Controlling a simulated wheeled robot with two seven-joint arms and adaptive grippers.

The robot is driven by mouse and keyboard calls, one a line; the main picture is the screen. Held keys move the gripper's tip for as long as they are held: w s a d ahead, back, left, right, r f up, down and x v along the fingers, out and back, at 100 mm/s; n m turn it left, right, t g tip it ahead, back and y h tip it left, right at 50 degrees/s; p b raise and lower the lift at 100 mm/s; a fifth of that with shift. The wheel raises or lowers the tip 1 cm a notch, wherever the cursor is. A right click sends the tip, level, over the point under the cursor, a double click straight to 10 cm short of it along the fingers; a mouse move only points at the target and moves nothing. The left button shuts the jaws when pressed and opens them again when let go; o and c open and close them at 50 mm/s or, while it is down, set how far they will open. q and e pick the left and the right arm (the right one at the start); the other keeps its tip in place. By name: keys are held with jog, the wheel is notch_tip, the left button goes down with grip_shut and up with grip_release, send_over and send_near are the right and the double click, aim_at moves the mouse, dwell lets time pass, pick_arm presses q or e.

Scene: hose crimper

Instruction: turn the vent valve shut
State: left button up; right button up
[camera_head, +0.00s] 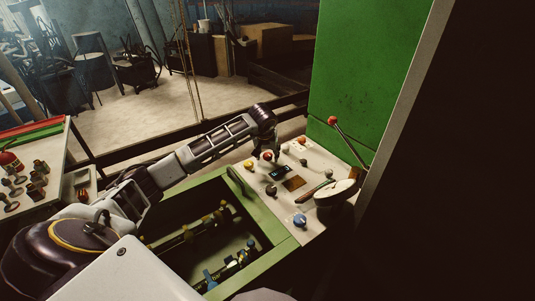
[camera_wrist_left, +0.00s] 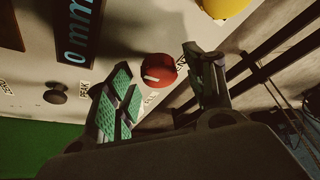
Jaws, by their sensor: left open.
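A red round knob with a white pointer mark (camera_wrist_left: 158,70) sits on the light panel, with small printed labels beside it. It also shows in the head view (camera_head: 268,156) near the panel's far-left edge. I cannot read which control is the vent valve; the red knob is the one nearest my gripper. My left gripper (camera_head: 268,142) is at that knob, and in the left wrist view (camera_wrist_left: 157,88) its two fingers are apart with the knob showing between and beyond them. I cannot tell whether they touch it. My right gripper is not in view.
The panel also carries a display (camera_head: 280,172), a yellow knob (camera_head: 248,164), a blue knob (camera_head: 300,220) and a red-balled lever (camera_head: 345,138). An open green bay (camera_head: 268,218) with pipes and valves lies below my left arm. A green wall (camera_head: 365,70) rises behind.

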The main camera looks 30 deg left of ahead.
pick_arm(q)
jog(key=shift+c, duration=0.5)
jog(key=c, duration=0.9)
jog(key=shift+n, duration=0.5)
jog(key=shift+w+n+g+y, duration=0.1)
jog(key=shift+n+g+y, duration=0.4)
jog(key=shift+n, duration=1)
jog(key=shift+d+r+n+y, duration=0.1)
jog(key=shift+n+y, duration=0.2)
jog(key=shift+n, duration=0.4)
jog(key=shift+n+g+y, duration=0.3)
jog(key=shift+n+g, duration=0.1)
jog(key=shift+n, duration=0.6)
jog(key=n+g, duration=0.1)
jog(key=n, duration=0.2)
jog(key=shift+w, duration=0.15)
jog(key=shift+n+g+y, duration=0.3)
jog(key=shift+n+g, duration=0.1)
jog(key=shift+n, duration=0.5)
jog(key=n+g+p, duration=0.1)
jog(key=n, duration=0.3)
jog(key=shift+w+g, duration=0.1)
jog(key=shift+g, duration=0.2)
jog(key=shift+n+g, duration=0.3)
jog(key=shift+n, duration=0.6)
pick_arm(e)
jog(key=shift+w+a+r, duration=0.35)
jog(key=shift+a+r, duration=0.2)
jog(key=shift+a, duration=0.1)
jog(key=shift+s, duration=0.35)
